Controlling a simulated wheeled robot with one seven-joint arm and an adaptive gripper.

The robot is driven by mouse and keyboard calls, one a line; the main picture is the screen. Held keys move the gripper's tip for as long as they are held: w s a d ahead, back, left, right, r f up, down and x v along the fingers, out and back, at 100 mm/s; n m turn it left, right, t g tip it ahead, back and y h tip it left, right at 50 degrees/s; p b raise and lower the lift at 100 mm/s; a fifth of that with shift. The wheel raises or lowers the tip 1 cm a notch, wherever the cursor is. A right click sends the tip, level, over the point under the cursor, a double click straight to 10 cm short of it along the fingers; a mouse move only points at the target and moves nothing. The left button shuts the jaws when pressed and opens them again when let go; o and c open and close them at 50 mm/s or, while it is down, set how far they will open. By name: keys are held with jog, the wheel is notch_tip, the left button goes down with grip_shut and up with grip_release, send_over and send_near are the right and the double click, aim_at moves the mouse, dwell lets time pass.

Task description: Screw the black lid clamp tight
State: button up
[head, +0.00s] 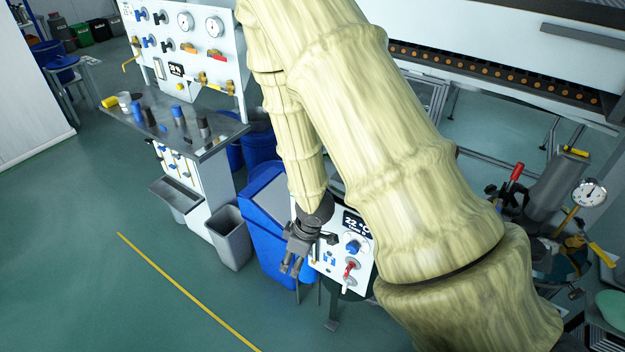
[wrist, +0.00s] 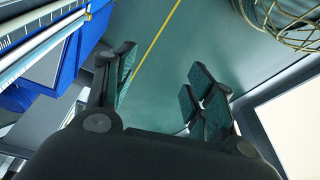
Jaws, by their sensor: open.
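My gripper (head: 291,265) hangs at the end of my arm, in front of the left edge of a small white panel (head: 325,268). In the wrist view, my gripper (wrist: 158,80) is open, with floor showing between its fingers and nothing held. The panel carries a dark display (head: 353,221), a blue knob (head: 354,247) and a red-handled valve (head: 349,269). A small black part (head: 329,239) shows right beside the gripper; I cannot tell whether it is the black lid clamp. My arm hides part of the panel's surroundings.
Blue bins (head: 262,225) and a grey bin (head: 229,238) stand left of the gripper. A larger gauge panel (head: 190,45) rises behind a bench (head: 215,140). A red-handled device and dial gauge (head: 589,192) are at right. The floor at front left is clear.

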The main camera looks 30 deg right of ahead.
jog(key=w+d+r+n+t+h+b, duration=0.1)
jog(key=w+d+r+n, duration=0.1)
jog(key=w+d+r, duration=0.4)
jog(key=w+d+r+n+t+h+b, duration=0.1)
jog(key=w+d+r+n+h+b, duration=0.15)
jog(key=r, duration=0.45)
jog(key=w+d+r+n+t+h+b, duration=0.1)
jog(key=w+d+r+n, duration=0.15)
jog(key=d+r, duration=0.4)
jog(key=shift+m+y, duration=0.35)
jog(key=shift+m, duration=0.05)
jog(key=shift+w+a+b+x, duration=0.1)
jog(key=shift+a+b+x, duration=0.1)
jog(key=shift+x, duration=1.55)
jog(key=shift+w+a+b+x, duration=0.1)
jog(key=shift+b+x, duration=0.05)
jog(key=shift+x, duration=1.6)
jog(key=shift+w+a+b+x, duration=0.1)
jog(key=shift+b+x, duration=0.1)
jog(key=shift+x, duration=1.6)
jog(key=shift+r, duration=0.1)
jog(key=c, duration=1)
